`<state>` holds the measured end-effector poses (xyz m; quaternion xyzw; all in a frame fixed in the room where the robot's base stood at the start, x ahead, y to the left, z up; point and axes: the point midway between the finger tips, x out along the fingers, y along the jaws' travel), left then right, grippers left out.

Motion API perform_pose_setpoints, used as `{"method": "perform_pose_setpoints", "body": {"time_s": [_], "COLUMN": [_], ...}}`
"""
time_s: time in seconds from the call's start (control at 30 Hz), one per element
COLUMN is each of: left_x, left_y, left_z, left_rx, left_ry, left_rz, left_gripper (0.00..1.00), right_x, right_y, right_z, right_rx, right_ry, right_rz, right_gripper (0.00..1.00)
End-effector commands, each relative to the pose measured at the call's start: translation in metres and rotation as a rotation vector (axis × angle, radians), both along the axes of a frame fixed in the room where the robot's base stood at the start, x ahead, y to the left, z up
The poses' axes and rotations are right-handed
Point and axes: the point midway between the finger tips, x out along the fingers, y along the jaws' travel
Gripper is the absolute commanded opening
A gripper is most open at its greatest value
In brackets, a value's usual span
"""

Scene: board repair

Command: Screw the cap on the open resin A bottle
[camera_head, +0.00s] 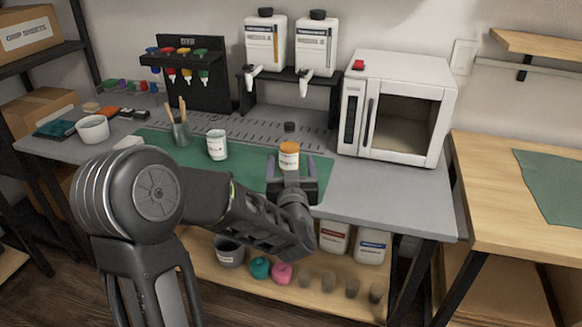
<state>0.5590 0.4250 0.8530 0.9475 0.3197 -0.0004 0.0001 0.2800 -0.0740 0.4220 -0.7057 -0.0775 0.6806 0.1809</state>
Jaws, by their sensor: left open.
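A small bottle with an orange band and a white label (289,159) stands upright toward the right end of the green mat. A dark piece (290,128) shows just above it; I cannot tell whether it is a cap, its neck or a thing behind. My left gripper (291,168) is open, its fingers showing on either side of the bottle's lower part, which the gripper hides. I cannot tell whether they touch it. A white labelled jar (217,145) stands on the mat to the left. The labels are too small to read. My right gripper is not in view.
A white oven-like box (397,108) stands on the bench to the right. Two large white jugs (265,42) (317,47) stand on a black stand behind. A cup with sticks (181,134) and a white bowl (92,129) are to the left. Bare grey bench lies right of the mat.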

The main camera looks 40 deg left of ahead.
Motion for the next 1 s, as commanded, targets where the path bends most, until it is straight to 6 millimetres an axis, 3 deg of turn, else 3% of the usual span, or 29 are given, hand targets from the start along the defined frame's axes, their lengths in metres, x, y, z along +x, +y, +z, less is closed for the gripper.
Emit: {"method": "perform_pose_setpoints", "body": {"time_s": [0.2, 1.0], "left_x": [-0.0094, -0.0091], "left_y": [-0.0076, -0.0072], "left_z": [0.0001, 0.0], "left_rx": [0.0, 0.0], "left_ry": [0.0, 0.0], "left_rz": [-0.001, -0.001], "left_gripper": [0.73, 0.73], "right_x": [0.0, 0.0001], "right_y": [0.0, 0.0], "right_z": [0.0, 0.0], "right_rx": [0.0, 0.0], "right_ry": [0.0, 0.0], "right_rz": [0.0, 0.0], "right_gripper": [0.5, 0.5]}}
